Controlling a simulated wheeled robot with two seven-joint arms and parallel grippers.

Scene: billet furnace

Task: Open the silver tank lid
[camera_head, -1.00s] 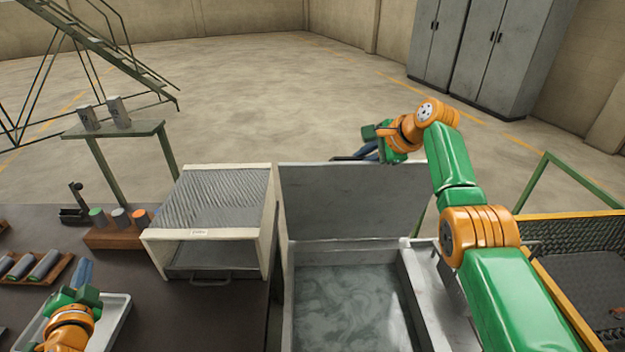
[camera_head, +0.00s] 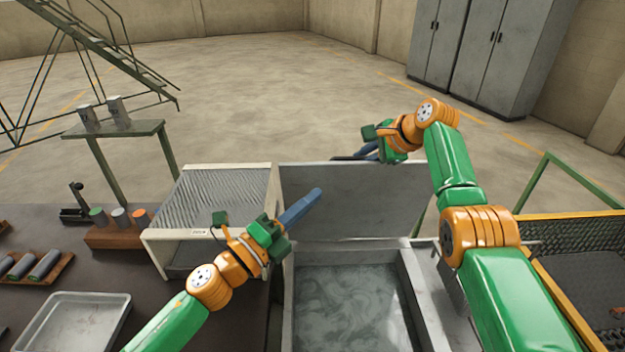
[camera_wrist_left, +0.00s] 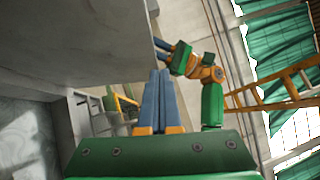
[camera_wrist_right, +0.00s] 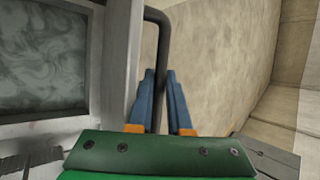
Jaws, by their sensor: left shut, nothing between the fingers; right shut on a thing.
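The silver tank (camera_head: 290,318) holds grey swirling liquid (camera_head: 352,305). Its lid (camera_head: 355,200) stands raised, close to upright, at the tank's far side; it also shows in the left wrist view (camera_wrist_left: 70,40). My right gripper (camera_head: 360,155) is at the lid's top edge, shut on the dark lid handle, a bent bar that passes between the blue fingers in the right wrist view (camera_wrist_right: 163,50). My left gripper (camera_head: 314,193) is shut and empty, in front of the lid's left part. Whether its fingertips touch the lid cannot be told.
A cream furnace box (camera_head: 215,195) with a ribbed top stands left of the tank, close to my left arm. An empty tray (camera_head: 75,322) lies on the dark table at lower left. A yellow-framed bin (camera_head: 575,275) stands at the right.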

